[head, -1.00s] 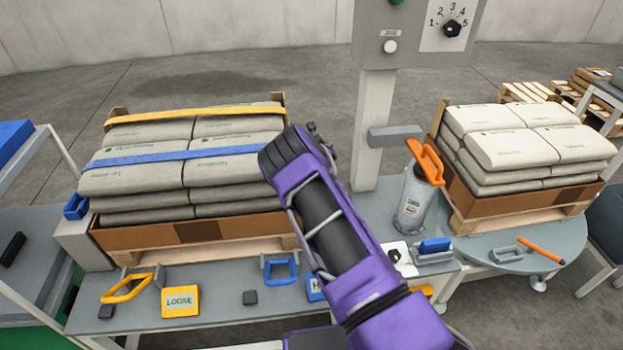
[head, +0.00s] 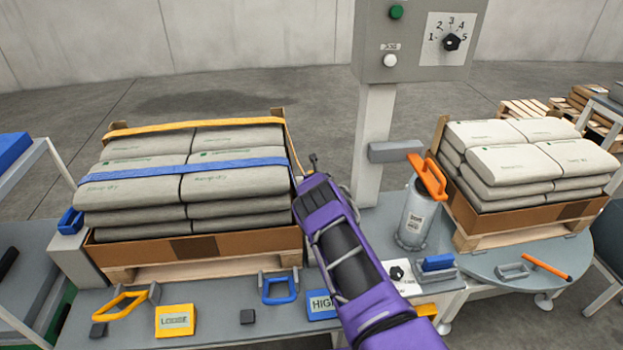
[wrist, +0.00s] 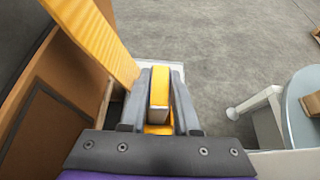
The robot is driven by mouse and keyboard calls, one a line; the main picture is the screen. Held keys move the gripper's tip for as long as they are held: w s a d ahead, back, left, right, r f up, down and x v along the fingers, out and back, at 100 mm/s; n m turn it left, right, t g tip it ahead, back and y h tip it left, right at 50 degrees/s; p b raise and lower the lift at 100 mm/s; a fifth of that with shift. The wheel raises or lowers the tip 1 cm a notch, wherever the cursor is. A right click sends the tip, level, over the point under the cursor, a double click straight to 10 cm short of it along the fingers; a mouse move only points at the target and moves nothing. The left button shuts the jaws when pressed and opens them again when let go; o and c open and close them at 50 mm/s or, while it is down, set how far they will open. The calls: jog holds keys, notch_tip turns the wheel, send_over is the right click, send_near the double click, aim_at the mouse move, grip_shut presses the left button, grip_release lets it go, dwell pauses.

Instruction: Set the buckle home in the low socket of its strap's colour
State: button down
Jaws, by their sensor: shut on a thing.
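My gripper (wrist: 158,112) is shut on the yellow buckle (wrist: 160,88), which stands between the two grey fingers. The yellow strap (wrist: 98,38) shows at the upper left of the wrist view, beside the carton. In the head view, the yellow strap (head: 190,126) crosses the back of the left bag stack and drops over its right edge. There my gripper (head: 313,160) is at the stack's right side, and the buckle is hidden. A blue strap (head: 180,170) lies across the front bags. I cannot make out a yellow low socket for certain; a pale plate (wrist: 178,70) lies behind the buckle.
Yellow (head: 122,304) and blue (head: 279,290) loop handles sit at the table front, near a yellow LOOSE box (head: 175,320) and a blue HIGH box (head: 320,305). A grey post (head: 372,150) and a canister with an orange handle (head: 416,215) stand right of my arm.

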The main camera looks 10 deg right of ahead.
jog(key=shift+f, duration=0.25)
jog(key=c, duration=0.7)
grip_release()
jog(key=shift+o, duration=0.2)
jog(key=shift+a+r, duration=0.1)
jog(key=shift+r, duration=0.05)
jog(key=shift+s+r+p, duration=0.35)
jog(key=shift+s+p, duration=0.15)
jog(key=shift+s, duration=0.1)
jog(key=p+v, duration=0.2)
jog(key=v, duration=0.8)
jog(key=shift+s, duration=0.3)
jog(key=shift+r, duration=0.1)
